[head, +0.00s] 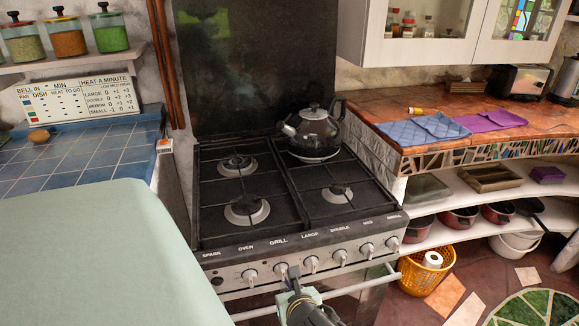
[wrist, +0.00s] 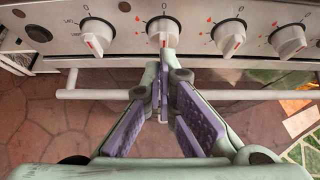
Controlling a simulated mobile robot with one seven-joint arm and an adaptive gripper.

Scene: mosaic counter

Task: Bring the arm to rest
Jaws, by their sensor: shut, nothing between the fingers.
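My gripper (head: 290,272) is in front of the stove's control panel, low in the middle of the head view. In the wrist view its purple-padded fingers (wrist: 167,62) come together at the tips, shut and empty. The tips are just below a white knob (wrist: 163,33) with a red mark. I cannot tell whether they touch it. The oven's handle bar (wrist: 90,94) runs across behind the fingers. The black stove (head: 290,190) stands behind my gripper, with a dark kettle (head: 318,130) on its back right burner.
More knobs (wrist: 97,37) line the panel on both sides. A blue tiled counter (head: 90,155) is at left. A wooden counter (head: 420,97) with blue and purple cloths is at right, above shelves with pots. A yellow basket (head: 425,280) stands on the floor at right.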

